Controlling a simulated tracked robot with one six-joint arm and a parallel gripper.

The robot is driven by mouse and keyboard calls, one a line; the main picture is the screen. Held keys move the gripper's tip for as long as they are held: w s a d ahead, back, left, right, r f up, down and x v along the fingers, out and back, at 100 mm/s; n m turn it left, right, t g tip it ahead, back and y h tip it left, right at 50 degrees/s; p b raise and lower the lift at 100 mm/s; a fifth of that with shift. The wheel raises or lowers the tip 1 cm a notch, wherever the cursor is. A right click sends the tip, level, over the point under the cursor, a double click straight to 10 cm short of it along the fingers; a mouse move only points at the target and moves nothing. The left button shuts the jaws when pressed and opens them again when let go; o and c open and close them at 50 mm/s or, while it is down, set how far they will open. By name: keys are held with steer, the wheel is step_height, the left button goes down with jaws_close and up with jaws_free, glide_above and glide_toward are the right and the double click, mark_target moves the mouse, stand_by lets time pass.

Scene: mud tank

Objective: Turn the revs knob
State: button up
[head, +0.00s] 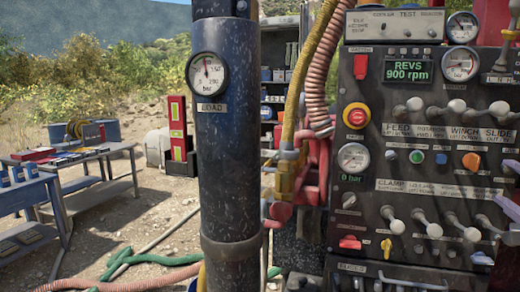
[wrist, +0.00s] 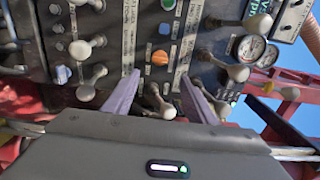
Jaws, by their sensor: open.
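The control panel (head: 400,130) fills the right of the head view. Its green screen (head: 408,69) reads REVS 900 rpm. A ribbed orange knob (head: 471,161) sits mid-panel, right of a green button and a blue one; it also shows in the wrist view (wrist: 159,57). I cannot read which knob is marked revs. My gripper (wrist: 158,88) has its two purple fingers spread toward the panel. A pale-tipped lever (wrist: 163,106) appears between them, with the orange knob beyond; contact cannot be told. In the head view the fingers (head: 503,186) show at the right edge.
Several pale-tipped levers (head: 456,106) stand out around the knob, above and below. A red stop button (head: 356,115) and pressure dial (head: 353,157) are at the panel's left. A dark column (head: 228,190) and hoses stand left of it.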

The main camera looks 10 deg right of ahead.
mark_target(477, 166)
steer(key=x, duration=1.3)
steer(key=shift+w+d, duration=0.25)
steer(key=shift+d, duration=0.05)
steer(key=shift+c, duration=0.4)
steer(key=shift+f, duration=0.1)
steer(key=c, duration=1)
